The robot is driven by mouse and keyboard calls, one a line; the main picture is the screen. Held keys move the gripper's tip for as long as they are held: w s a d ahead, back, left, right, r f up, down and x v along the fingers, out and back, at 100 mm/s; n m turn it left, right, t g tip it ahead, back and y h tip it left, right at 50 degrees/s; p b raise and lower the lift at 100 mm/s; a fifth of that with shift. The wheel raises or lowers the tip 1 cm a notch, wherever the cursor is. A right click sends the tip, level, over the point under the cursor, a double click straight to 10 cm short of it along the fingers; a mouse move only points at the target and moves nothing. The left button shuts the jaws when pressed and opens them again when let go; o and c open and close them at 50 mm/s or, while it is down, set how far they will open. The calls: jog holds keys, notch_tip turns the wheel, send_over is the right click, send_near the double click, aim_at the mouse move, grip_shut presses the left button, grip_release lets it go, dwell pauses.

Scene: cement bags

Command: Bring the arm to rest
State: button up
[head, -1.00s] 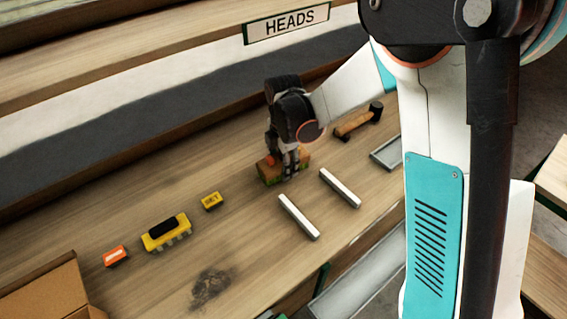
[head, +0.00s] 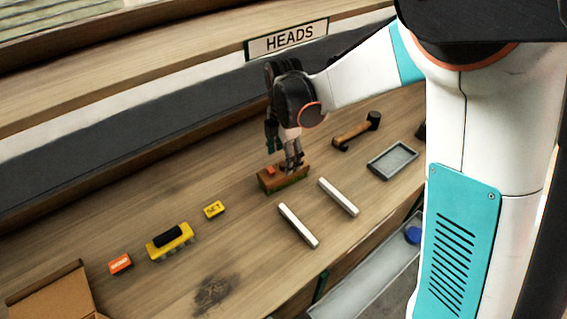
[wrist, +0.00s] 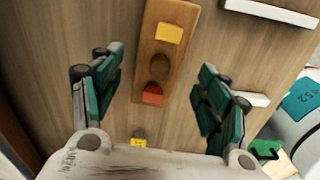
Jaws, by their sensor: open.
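My gripper (head: 288,150) is above the bench in the head view, pointing down over a small wooden block (head: 284,179) with an orange-red piece on it. In the wrist view the fingers of my gripper (wrist: 152,100) stand wide apart with nothing between them touching. The wooden block (wrist: 150,75) lies below them, carrying a yellow piece, a brown round spot and a red piece.
Two white bars (head: 298,226) lie right of the block. A mallet (head: 357,131) and a grey tray (head: 392,161) are farther right. A HEADS sign (head: 287,39) hangs behind.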

notch_tip(320, 180, up, 6)
jog(key=shift+p, duration=0.6)
jog(key=shift+s+d+r, duration=0.1)
jog(key=shift+d+r, duration=0.1)
jog(key=s+d+r+m+t, duration=0.2)
jog(key=s+d+r+m, duration=0.25)
jog(key=d+m, duration=0.2)
jog(key=s+d+r+m+t+b, duration=0.1)
jog(key=s+d+m, duration=0.3)
jog(key=s+m, duration=0.4)
jog(key=s+d+r+m+t+b, duration=0.1)
jog(key=s+d+m+t, duration=0.3)
jog(key=s+m, duration=0.4)
jog(key=shift+d+r+m+b, duration=0.25)
jog(key=shift+d+m+b, duration=0.25)
jog(key=shift+d, duration=0.2)
jog(key=shift+o, duration=0.5)
